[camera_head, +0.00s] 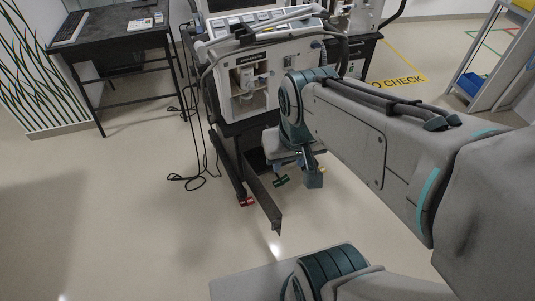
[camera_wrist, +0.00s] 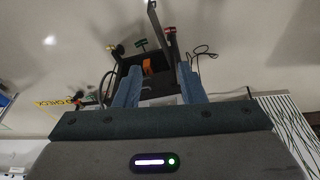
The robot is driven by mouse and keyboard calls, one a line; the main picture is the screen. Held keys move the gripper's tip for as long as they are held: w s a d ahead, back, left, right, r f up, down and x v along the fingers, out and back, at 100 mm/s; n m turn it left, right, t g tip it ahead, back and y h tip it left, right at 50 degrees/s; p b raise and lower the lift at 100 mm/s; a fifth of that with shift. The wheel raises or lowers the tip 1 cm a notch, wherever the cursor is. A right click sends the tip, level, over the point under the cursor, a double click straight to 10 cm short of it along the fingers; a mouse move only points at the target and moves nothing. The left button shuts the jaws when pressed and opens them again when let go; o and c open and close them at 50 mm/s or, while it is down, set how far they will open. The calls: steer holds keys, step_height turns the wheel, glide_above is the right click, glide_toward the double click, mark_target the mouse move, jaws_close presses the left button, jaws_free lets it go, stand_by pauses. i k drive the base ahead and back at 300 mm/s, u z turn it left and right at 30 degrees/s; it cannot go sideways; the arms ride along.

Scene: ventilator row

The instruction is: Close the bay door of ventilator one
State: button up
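Ventilator one is probably the white ventilator (camera_head: 262,70) at the centre of the head view, on a dark wheeled stand. A long dark panel, which looks like its bay door (camera_head: 264,197), swings out low at the front, toward me and clear of the stand. In the wrist view the door (camera_wrist: 154,16) shows as a thin dark strip at the top. The dark bay (camera_wrist: 130,84) stands open, with something orange (camera_wrist: 147,67) inside. My gripper (camera_wrist: 160,88) is open and empty, its blue fingers apart before the bay. My arm partly hides the stand's right side.
Red (camera_head: 246,202) and green (camera_head: 281,181) caster marks lie either side of the door's lower part. Black cables (camera_head: 190,180) trail on the floor at left. A dark desk (camera_head: 115,35) stands at back left. Another ventilator (camera_head: 352,18) stands behind.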

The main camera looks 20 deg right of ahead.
mark_target(269, 206)
steer(key=z, duration=0.05)
steer(key=i, duration=0.5)
steer(key=k, duration=1)
steer(key=z, duration=1)
steer(key=i, duration=0.8)
steer(key=u, duration=1.65)
